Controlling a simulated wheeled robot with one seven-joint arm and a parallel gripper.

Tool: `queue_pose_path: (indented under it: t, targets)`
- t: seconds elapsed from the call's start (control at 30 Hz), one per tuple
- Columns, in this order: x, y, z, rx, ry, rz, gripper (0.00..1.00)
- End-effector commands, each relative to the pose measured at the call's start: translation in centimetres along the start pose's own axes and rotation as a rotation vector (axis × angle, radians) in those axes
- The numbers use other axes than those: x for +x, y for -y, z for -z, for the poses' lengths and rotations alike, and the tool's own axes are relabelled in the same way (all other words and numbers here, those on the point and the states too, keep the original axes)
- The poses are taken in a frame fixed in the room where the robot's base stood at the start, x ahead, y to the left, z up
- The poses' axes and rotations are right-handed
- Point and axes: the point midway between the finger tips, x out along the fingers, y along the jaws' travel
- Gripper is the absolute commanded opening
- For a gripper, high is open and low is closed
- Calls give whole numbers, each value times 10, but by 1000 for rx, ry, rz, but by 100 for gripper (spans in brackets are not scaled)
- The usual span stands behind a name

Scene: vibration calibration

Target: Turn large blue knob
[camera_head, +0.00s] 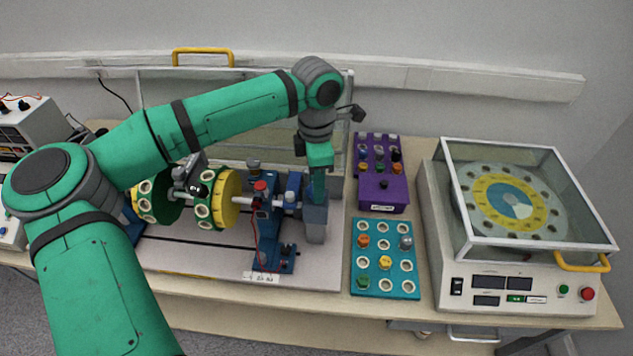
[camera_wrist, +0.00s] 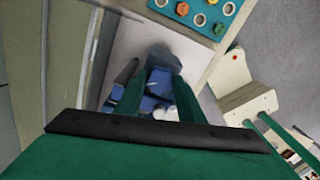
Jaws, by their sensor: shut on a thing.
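A blue bearing stand (camera_head: 267,215) stands on the white plate of the rotor rig, with a red-tipped part on top. A large blue knob (camera_head: 294,186) is at its right side, partly hidden by my gripper. The exact contact is hard to make out.
Green and yellow rotor discs (camera_head: 212,200) sit on the shaft to the left. To the right are a purple box (camera_head: 382,190), a teal tray (camera_head: 375,290) of coloured weights and a balancing machine (camera_head: 520,285) with a clear cover. A clear guard stands behind the rig.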

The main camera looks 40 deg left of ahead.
Motion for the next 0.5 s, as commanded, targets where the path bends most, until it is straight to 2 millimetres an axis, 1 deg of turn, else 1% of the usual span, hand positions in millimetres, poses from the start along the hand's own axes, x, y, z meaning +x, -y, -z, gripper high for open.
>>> queue_pose_path:
  t: [0.03,0.4,0.43,0.47,0.5]
  targets:
    - [-2,-3,-1,1,3,-8,12]
    - [-2,-3,-2,4,4,-9,12]
    - [-2,-2,-2,5,4,-9,42]
    - [-2,-2,-2,5,3,-8,49]
    - [-2,-2,-3,6,3,-7,54]
